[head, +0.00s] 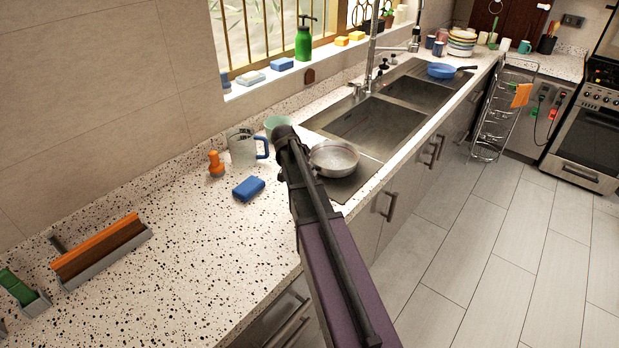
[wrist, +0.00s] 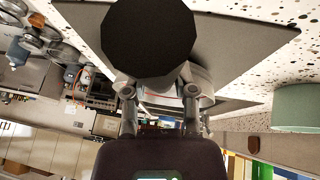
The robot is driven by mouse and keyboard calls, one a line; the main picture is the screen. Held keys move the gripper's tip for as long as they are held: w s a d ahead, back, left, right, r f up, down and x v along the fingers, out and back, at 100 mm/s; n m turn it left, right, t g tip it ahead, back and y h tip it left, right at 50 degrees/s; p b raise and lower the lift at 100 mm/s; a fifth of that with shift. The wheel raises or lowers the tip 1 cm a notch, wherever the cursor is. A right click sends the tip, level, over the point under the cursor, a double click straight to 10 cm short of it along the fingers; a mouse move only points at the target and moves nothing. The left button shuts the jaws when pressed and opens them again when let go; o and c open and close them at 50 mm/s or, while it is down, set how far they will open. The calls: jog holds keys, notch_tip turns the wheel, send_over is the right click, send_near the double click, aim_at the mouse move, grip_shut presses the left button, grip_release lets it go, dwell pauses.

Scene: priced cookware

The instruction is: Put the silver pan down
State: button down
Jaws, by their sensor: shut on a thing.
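The silver pan (head: 334,158) is in the head view, upright and level, over the flat dark metal drainboard (head: 350,186) at the near end of the sink. I cannot tell whether its base touches the drainboard. My arm covers its left side, the handle side, and hides my gripper in the head view. In the wrist view my gripper (wrist: 158,92) has its two fingers closed in on the pan, whose pale metal side (wrist: 204,78) shows behind them. A black round shape blocks much of that view, and the exact grip is hidden.
A clear mug with a blue handle (head: 243,150), a pale green bowl (head: 276,123), a blue sponge (head: 248,188) and an orange stamp-like thing (head: 215,164) stand left of my arm. A blue pan (head: 441,71) sits beyond the basins.

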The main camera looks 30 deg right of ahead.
jog(key=shift+f+b, duration=0.55)
jog(key=shift+f, duration=0.25)
jog(key=shift+c, duration=2.1)
grip_release()
jog(key=shift+r, duration=0.1)
jog(key=p+v, duration=0.6)
jog(key=shift+r, duration=0.2)
jog(key=shift+p+v, duration=2.35)
jog(key=shift+v, duration=0.45)
jog(key=shift+a, duration=0.15)
